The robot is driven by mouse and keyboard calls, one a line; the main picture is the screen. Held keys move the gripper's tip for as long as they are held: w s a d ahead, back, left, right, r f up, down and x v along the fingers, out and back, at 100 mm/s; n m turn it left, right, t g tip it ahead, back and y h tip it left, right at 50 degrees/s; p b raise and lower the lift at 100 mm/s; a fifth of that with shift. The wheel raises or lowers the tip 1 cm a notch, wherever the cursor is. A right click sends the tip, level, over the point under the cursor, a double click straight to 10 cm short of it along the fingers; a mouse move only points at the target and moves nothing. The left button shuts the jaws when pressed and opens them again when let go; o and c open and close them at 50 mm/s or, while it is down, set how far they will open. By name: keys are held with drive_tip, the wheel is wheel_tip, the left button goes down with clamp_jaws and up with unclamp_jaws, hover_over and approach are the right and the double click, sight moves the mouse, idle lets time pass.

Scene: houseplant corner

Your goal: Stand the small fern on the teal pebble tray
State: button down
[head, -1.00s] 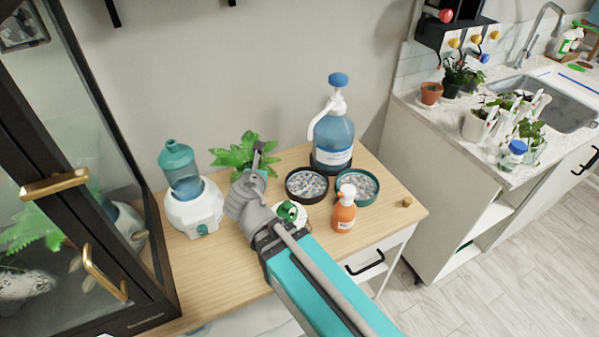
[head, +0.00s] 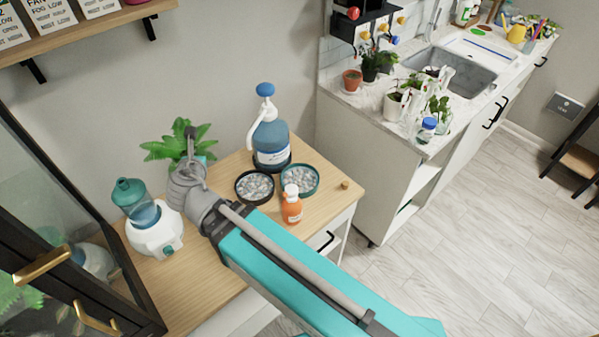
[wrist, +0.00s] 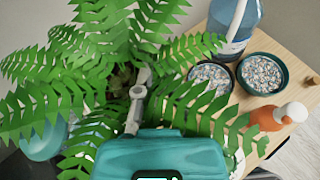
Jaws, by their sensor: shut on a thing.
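The small fern (head: 166,150) has broad green fronds, and a bit of its teal pot (head: 208,158) shows behind my gripper (head: 190,142). My gripper is shut on the fern, which appears held above the table's left rear. In the wrist view the fern's fronds (wrist: 60,85) spread around my gripper (wrist: 140,88) and hide the pot. The teal pebble tray (head: 318,184), round and filled with grey pebbles, lies on the table to the fern's right. It also shows in the wrist view (wrist: 286,76), right of the fronds, with nothing standing on it.
A black pebble tray (head: 238,192) adjoins the teal one on its left. A blue pump bottle (head: 271,140) stands behind them and an orange bottle (head: 291,207) in front. A white humidifier (head: 152,238) and a dark glass cabinet (head: 75,245) are at left.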

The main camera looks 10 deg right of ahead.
wheel_tip(320, 180, up, 11)
drive_tip(key=p, duration=0.9)
drive_tip(key=shift+f, duration=0.2)
drive_tip(key=shift+s, duration=0.15)
